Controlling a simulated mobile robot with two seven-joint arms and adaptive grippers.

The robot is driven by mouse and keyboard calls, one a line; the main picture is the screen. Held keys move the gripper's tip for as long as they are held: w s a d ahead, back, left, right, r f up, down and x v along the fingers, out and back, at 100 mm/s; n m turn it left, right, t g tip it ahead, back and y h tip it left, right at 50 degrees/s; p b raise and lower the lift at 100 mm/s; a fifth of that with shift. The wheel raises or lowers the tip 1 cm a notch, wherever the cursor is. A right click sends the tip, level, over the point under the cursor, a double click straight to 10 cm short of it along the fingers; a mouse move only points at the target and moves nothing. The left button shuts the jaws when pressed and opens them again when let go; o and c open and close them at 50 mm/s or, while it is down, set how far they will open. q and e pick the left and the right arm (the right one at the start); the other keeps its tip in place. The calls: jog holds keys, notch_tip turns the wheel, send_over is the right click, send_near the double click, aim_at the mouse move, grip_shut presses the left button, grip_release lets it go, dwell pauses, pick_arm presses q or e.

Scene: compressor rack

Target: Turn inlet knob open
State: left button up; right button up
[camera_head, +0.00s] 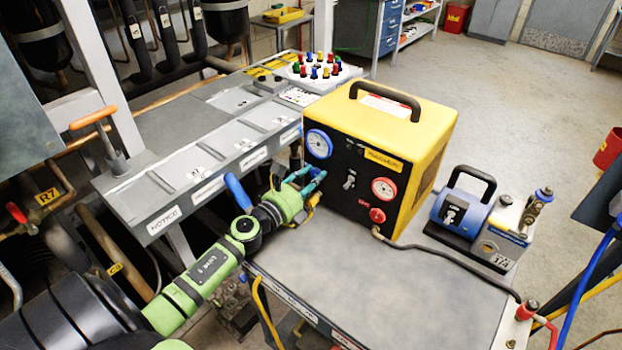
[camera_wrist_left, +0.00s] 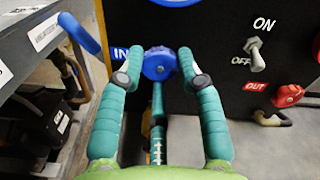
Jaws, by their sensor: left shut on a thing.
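The blue inlet knob (camera_wrist_left: 159,64) sits on the black front panel beside the "IN" label, seen in the left wrist view. My left gripper (camera_wrist_left: 159,70) has its teal fingers on either side of the knob and is shut on it. In the head view my left gripper (camera_head: 316,180) reaches the lower left of the panel on the yellow machine (camera_head: 425,105), and its fingers mostly hide the knob. My right gripper is not in view.
A toggle switch (camera_wrist_left: 256,55) and the red outlet knob (camera_wrist_left: 287,95) are right of the inlet knob. A blue gauge (camera_head: 319,144) is above it. A blue pump (camera_head: 460,212) stands to the right. The grey table front (camera_head: 380,290) is clear.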

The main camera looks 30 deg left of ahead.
pick_arm(q)
jog(key=shift+n, duration=0.3)
jog(key=n+p, duration=0.1)
jog(key=n, duration=0.3)
jog(key=shift+r, duration=0.1)
jog(key=n+p, duration=0.1)
jog(key=n, duration=0.3)
jog(key=shift+n, duration=0.3)
jog(key=n+p, duration=0.1)
jog(key=n, duration=0.3)
jog(key=shift+p, duration=0.35)
jog(key=shift+n+p, duration=0.55)
jog(key=shift+n, duration=1.55)
jog(key=o, duration=1.1)
jog(key=shift+o, duration=0.2)
